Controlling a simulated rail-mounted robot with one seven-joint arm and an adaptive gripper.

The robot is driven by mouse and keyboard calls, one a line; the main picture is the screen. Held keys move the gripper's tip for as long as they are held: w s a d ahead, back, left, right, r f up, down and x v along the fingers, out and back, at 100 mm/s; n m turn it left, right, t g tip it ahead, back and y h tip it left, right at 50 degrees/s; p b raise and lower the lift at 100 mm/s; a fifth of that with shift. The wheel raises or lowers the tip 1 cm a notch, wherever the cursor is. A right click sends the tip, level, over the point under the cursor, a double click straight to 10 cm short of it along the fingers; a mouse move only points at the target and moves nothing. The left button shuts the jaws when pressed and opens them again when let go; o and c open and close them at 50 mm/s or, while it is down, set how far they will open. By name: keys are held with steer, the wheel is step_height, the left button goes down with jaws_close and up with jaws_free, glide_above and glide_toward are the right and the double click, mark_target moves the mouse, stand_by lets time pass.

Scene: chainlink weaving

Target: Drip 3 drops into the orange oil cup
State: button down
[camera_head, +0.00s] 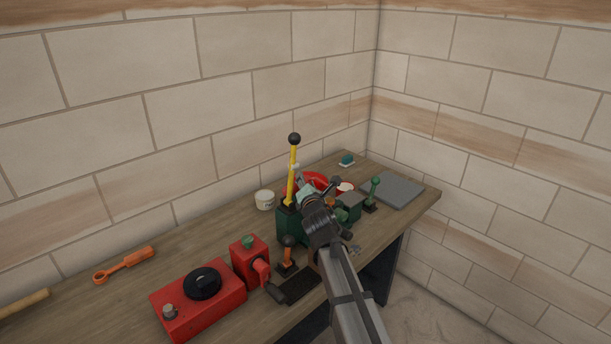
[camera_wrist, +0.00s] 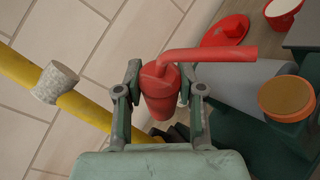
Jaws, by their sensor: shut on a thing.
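My gripper (camera_wrist: 160,88) is shut on a red oil can (camera_wrist: 158,105) with a long bent spout, seen from above in the wrist view. The spout points right, with its tip (camera_wrist: 252,52) left of and above the orange oil cup (camera_wrist: 287,97) in the picture. The spout tip and the cup appear apart, and no drop shows. The round cup has an orange-brown top and sits by dark green machine parts.
A yellow lever (camera_head: 292,170) with a black knob stands up close beside my gripper. A red lid-like piece (camera_wrist: 225,30) and a white-lined red cup (camera_wrist: 282,10) lie beyond. A white tub (camera_head: 265,199) and red boxes (camera_head: 200,305) stand on the wooden bench (camera_head: 105,265).

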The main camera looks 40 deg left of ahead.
steer(key=shift+f, duration=0.1)
stand_by(0.4)
step_height(320, 180, up, 7)
steer(key=p, duration=0.7)
steer(key=shift+p, duration=0.35)
